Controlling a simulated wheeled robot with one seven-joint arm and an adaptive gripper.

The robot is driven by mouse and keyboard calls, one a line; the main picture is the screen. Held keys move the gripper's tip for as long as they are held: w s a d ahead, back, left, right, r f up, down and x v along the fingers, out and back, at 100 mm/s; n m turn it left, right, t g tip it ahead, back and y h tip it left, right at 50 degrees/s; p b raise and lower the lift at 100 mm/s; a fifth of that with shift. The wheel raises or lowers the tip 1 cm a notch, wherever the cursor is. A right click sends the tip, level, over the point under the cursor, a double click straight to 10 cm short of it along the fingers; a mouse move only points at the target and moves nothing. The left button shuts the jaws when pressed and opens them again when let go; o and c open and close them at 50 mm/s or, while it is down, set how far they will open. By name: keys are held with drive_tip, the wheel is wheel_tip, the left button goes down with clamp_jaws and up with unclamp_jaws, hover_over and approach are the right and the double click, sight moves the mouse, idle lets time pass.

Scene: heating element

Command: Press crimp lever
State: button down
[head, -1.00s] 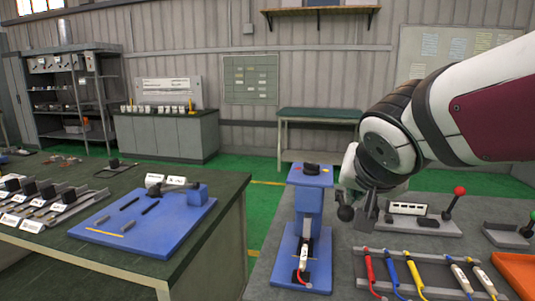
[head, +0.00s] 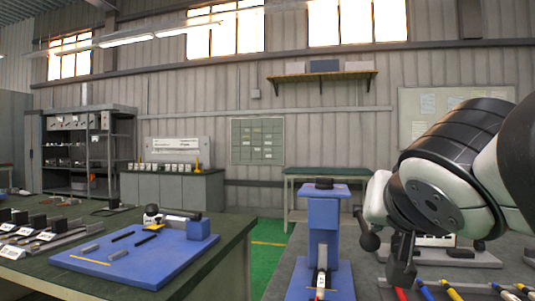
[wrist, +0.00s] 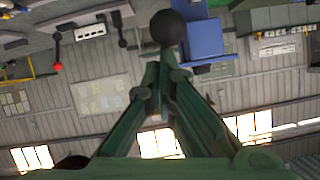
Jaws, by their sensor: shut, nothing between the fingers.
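The blue crimp press (head: 322,220) stands upright on the right-hand bench, with a black cap on top. A black ball knob (head: 369,241) on a short dark rod sits just right of the press and seems to be its lever; where the rod joins is unclear. My gripper (head: 403,265) is shut and empty, pointing down just right of the knob. In the wrist view the knob (wrist: 167,27) lies right by the shut fingertips (wrist: 160,65), with the blue press (wrist: 203,38) to its right. I cannot tell whether they touch.
Red, blue and yellow leads (head: 425,290) lie at the bench's front, below my gripper. A red-knobbed lever (wrist: 57,66) stands on a grey fixture nearby. A blue board (head: 140,250) lies on the left bench. Green floor (head: 268,240) shows between the benches.

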drive_tip(key=shift+s+f+t+b, duration=0.15)
drive_tip(key=shift+f+t+b, duration=0.25)
drive_tip(key=shift+f+b, duration=1.2)
drive_tip(key=shift+r+b, duration=0.5)
drive_tip(key=shift+b, duration=0.2)
drive_tip(key=shift+f, duration=0.2)
drive_tip(key=shift+r, duration=0.1)
wheel_tip(320, 180, up, 5)
drive_tip(key=p, duration=0.2)
drive_tip(key=p+v, duration=0.2)
drive_tip(key=v, duration=0.7)
drive_tip(key=shift+s+d, duration=0.15)
drive_tip(key=shift+s, duration=0.2)
